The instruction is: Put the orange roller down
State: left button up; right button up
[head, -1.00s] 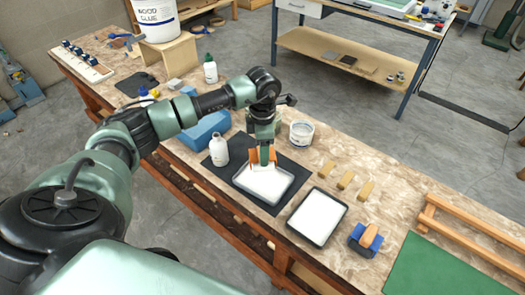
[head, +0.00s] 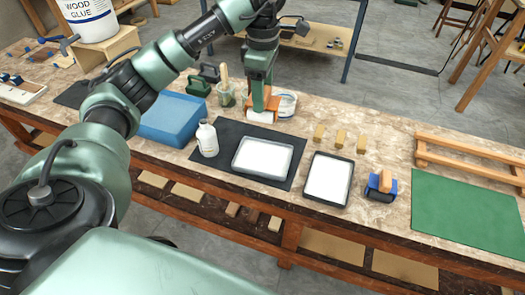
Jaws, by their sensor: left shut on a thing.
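My left gripper (head: 259,88) is shut on the orange roller (head: 268,103) and points down. The roller has an orange frame with a white sleeve at its lower end. It is beyond the first white-filled tray (head: 262,158), in front of a white tub (head: 287,104). I cannot tell whether the roller touches the table. My right gripper is not in view.
The tray and a white bottle (head: 207,138) are on a dark mat (head: 234,130). A second white tray (head: 328,181), small wooden blocks (head: 339,139) and a blue tool with a wooden handle (head: 381,186) are to the right. A blue block (head: 173,118) is left.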

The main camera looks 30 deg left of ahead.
pick_arm(q)
notch_tip(320, 180, down, 18)
jog(key=shift+w+f+p, duration=0.1)
jog(key=shift+p, duration=1.1)
jog(key=shift+f, duration=0.2)
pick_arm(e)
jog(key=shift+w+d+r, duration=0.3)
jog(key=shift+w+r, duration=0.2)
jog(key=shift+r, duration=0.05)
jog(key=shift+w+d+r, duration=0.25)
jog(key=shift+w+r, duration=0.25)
